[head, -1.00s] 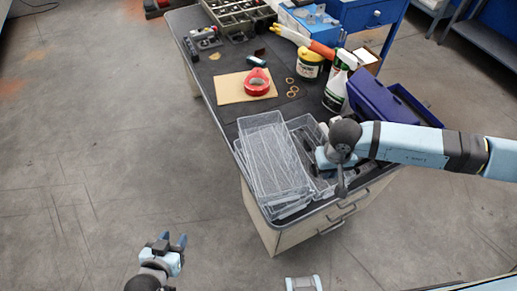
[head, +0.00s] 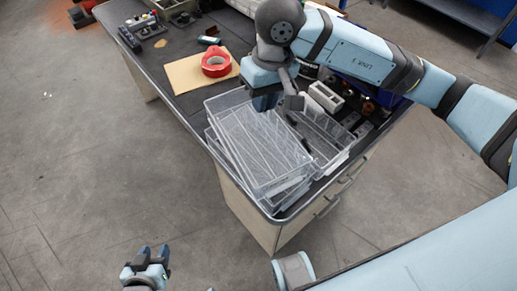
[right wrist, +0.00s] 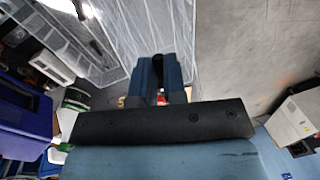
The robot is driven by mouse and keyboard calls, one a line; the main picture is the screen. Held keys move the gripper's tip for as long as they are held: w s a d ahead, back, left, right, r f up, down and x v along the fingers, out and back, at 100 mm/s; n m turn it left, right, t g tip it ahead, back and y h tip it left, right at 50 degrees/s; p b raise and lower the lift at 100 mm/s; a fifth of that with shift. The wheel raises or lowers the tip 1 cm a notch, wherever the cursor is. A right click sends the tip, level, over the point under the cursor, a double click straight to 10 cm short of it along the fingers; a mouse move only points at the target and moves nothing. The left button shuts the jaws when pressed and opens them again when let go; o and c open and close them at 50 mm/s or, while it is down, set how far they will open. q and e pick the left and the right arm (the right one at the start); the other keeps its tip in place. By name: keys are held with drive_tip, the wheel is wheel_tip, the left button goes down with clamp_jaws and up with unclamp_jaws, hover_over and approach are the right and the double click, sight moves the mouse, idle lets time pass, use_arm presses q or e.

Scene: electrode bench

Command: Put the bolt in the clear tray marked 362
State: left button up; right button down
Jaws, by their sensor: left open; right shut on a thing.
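Clear trays stand at the near end of the bench: a stack on the left (head: 235,150) and another clear tray on the right (head: 335,152). I cannot read a 362 mark on any of them. My right gripper (head: 265,100) is over the far end of the left stack, pointing down. In the right wrist view its fingers (right wrist: 163,75) are shut on a small dark thing, mostly hidden, which appears to be the bolt. My left gripper (head: 154,254) is open and empty, off the bench at the lower left.
A dark slim object (head: 303,142) lies at the right tray. A pale block with openings (head: 325,97) stands behind the right tray. Open floor lies left of the bench.

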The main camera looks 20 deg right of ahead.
hover_over(261, 155)
drive_tip(key=f, duration=1.3)
drive_tip(key=shift+d+f, duration=0.1)
drive_tip(key=shift+d, duration=0.1)
wheel_tip(261, 155, down, 4)
drive_tip(key=shift+f, duration=0.25)
use_arm(q)
drive_tip(key=shift+w+a+r, duration=0.15)
drive_tip(key=shift+a+r, duration=0.05)
drive_tip(key=shift+r, duration=0.05)
use_arm(e)
drive_tip(key=shift+f, duration=0.25)
drive_tip(key=c, duration=1.2)
unclamp_jaws()
use_arm(q)
drive_tip(key=shift+a+f, duration=0.2)
